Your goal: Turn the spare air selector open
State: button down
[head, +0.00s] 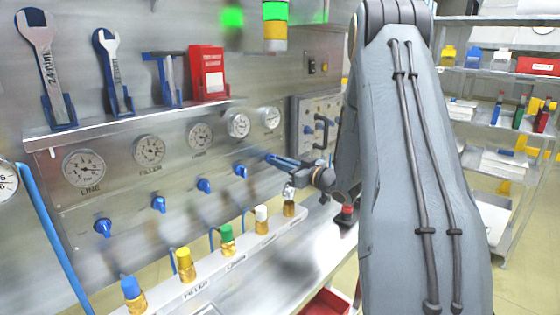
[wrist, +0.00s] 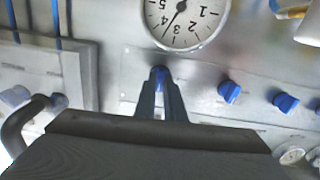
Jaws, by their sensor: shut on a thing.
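The spare air selector is the blue knob (wrist: 158,74) at the end of the row on the steel panel. In the wrist view it sits between the two fingertips. My gripper (wrist: 160,88) is shut on it, and the fingers hide most of its sides. In the head view my gripper (head: 272,158) reaches the panel at the right end of the knob row, below the farthest gauge (head: 271,117). The knob's turn angle cannot be read there. In the wrist view, two more blue knobs (wrist: 229,92) (wrist: 286,102) stand to the right, apart from my fingers.
Several gauges (head: 84,168) line the panel above the knobs. A large gauge (wrist: 184,18) is close at the top of the wrist view. Colour-capped brass fittings (head: 184,265) stand on the ledge below. A dark handle (head: 320,132) sits on the box to the right.

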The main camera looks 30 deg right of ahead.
jog(key=shift+m, duration=0.4)
jog(key=c, duration=1.8)
grip_release()
jog(key=shift+c, duration=0.2)
jog(key=shift+s, duration=0.1)
jog(key=b+v, duration=0.2)
jog(key=v, duration=0.5)
jog(key=shift+s+d, duration=0.15)
jog(key=shift+s, duration=0.15)
